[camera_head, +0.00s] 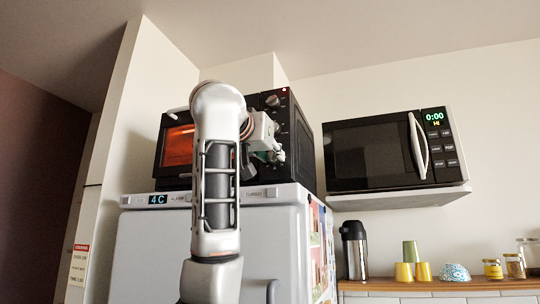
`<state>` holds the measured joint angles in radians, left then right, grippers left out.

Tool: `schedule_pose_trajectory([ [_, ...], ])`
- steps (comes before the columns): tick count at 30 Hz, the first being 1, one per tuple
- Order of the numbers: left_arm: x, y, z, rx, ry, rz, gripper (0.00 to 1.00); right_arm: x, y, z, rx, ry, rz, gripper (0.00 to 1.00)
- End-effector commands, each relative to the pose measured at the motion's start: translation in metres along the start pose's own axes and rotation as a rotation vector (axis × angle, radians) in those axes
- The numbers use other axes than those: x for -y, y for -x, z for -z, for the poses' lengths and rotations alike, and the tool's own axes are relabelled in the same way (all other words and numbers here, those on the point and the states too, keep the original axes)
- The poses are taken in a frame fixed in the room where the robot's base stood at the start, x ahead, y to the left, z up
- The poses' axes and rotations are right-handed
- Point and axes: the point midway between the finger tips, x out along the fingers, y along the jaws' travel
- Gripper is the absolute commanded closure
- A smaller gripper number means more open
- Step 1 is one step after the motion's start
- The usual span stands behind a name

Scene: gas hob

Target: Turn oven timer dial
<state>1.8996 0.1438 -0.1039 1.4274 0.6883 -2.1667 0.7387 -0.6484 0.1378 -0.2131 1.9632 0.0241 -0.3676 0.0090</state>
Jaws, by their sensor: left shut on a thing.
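The black oven (302,135) stands on top of the white fridge, with an orange glow behind its glass at the left. Its control panel is at the right of its front, with an upper dial (272,101) in plain view. My left arm rises in front of the oven, and my left gripper (277,154) is at the lower part of the panel, shut on a dial there. The gripper hides most of that dial, and I cannot tell its angle. My right gripper is out of view.
The white fridge (140,240) has a display reading 4C. A microwave (375,152) sits on a wall shelf (400,199) to the right. Below it, a counter (430,285) holds a flask (354,250), cups (404,272), a patterned bowl (454,273) and jars (493,269).

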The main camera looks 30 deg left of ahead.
Motion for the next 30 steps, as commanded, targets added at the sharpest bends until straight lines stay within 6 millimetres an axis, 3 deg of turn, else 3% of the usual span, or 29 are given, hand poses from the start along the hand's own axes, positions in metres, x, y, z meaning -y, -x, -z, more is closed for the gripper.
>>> schedule_pose_trajectory([
  [21, -0.0005, 0.0002, 0.0002, -0.001, -0.542, -0.001, 0.98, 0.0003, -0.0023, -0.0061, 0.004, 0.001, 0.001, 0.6],
  [30, -0.0003, 0.0003, 0.0004, -0.001, -0.684, -0.001, 0.98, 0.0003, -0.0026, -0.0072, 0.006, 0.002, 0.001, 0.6],
])
